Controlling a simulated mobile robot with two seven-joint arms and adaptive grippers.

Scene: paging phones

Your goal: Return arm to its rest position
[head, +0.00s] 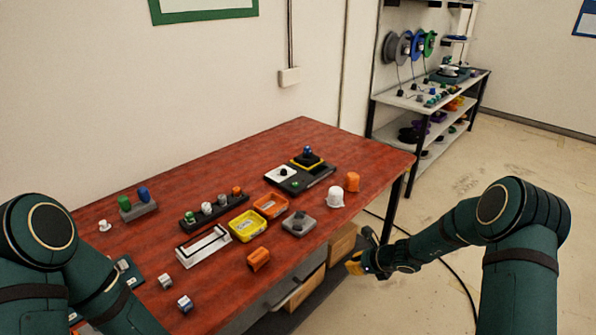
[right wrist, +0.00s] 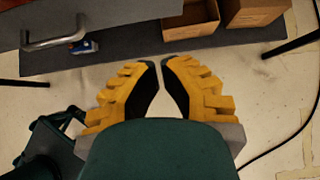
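My right arm (head: 508,240) comes in from the right in the head view, reaching left and down beside the table's right end. Its right gripper (head: 356,264) is beyond the red table top's front edge, low by the wooden boxes under the table. In the right wrist view, the yellow fingers of the right gripper (right wrist: 159,66) have their tips close together with a narrow gap. Nothing is between them. My left arm (head: 50,240) fills the lower left corner of the head view. Its gripper does not show.
The red table (head: 330,140) carries a yellow tray (head: 247,225), an orange tray (head: 270,206), a white cup-like piece (head: 335,197) and several small parts. Open floor lies right.

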